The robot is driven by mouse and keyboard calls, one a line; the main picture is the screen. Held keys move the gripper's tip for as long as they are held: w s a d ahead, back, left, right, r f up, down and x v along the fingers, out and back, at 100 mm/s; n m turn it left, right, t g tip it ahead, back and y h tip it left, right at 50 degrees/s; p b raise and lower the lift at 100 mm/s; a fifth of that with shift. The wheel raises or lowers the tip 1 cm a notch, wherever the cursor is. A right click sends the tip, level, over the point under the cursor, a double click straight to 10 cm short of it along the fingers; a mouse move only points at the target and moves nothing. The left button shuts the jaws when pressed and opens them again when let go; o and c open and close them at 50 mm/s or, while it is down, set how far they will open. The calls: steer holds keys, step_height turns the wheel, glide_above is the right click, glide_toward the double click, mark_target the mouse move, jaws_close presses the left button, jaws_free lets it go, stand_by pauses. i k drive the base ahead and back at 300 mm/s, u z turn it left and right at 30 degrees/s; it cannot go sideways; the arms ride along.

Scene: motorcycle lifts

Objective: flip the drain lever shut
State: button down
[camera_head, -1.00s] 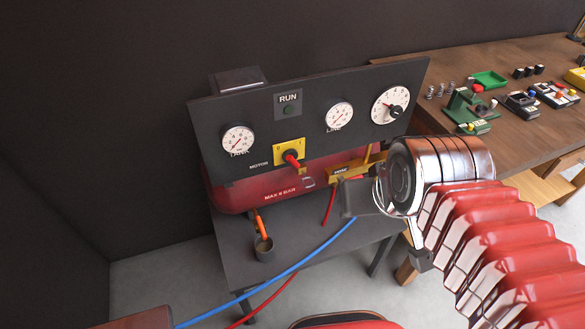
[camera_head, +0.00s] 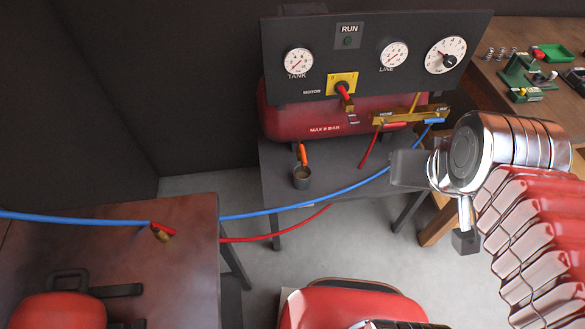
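The orange drain lever (camera_head: 303,154) hangs down under the left end of the red compressor tank (camera_head: 285,122). A small grey cup (camera_head: 302,178) stands right below it on the dark stand. The lever's valve body is too small to make out. My gripper (camera_head: 437,205) is to the right of the lever and apart from it, in front of the stand's right side. Its two dark fingers show spread apart at the chrome wrist, with nothing seen between them.
A blue hose (camera_head: 335,192) and a red hose (camera_head: 285,232) cross low in front of the stand. A brown table (camera_head: 190,260) with a red object (camera_head: 58,312) is at the left. A wooden workbench (camera_head: 510,32) with small parts is at the right. Grey floor lies between.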

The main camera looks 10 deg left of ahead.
mark_target(301, 149)
steer(key=u, duration=0.15)
steer(key=k, duration=0.1)
steer(key=z, duration=0.85)
steer(key=i, duration=1.15)
steer(key=u, duration=2.2)
